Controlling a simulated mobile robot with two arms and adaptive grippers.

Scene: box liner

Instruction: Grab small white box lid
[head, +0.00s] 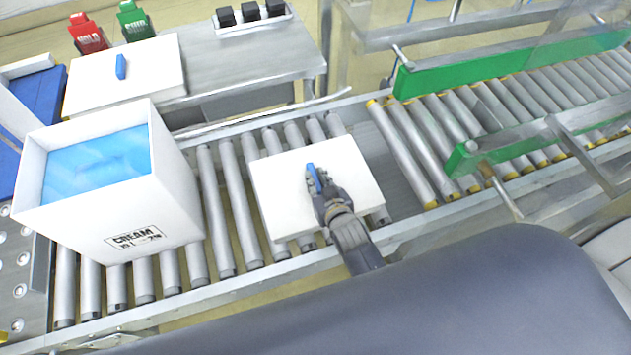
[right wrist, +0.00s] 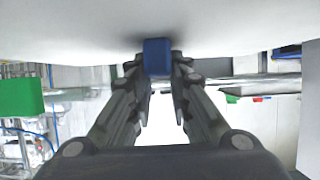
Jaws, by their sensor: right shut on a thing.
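A white box lid (head: 290,195) with a blue handle (head: 313,178) is over the roller conveyor, right of the white box. My right gripper (head: 317,184) is shut on the blue handle. In the right wrist view the handle (right wrist: 157,57) sits between the fingertips and the lid's white surface (right wrist: 70,30) fills the top. I cannot tell whether the lid touches the rollers. Another white lid (head: 150,83) with a blue handle lies on the metal table at the back left. My left gripper is not in view.
An open white box (head: 175,200) labelled CREAM, with a blue liner inside, stands on the rollers (head: 228,200) at left. Green guide rails (head: 510,62) flank the conveyor at right. Red (head: 87,34) and green (head: 134,21) holders and a tray of black items stand at the back.

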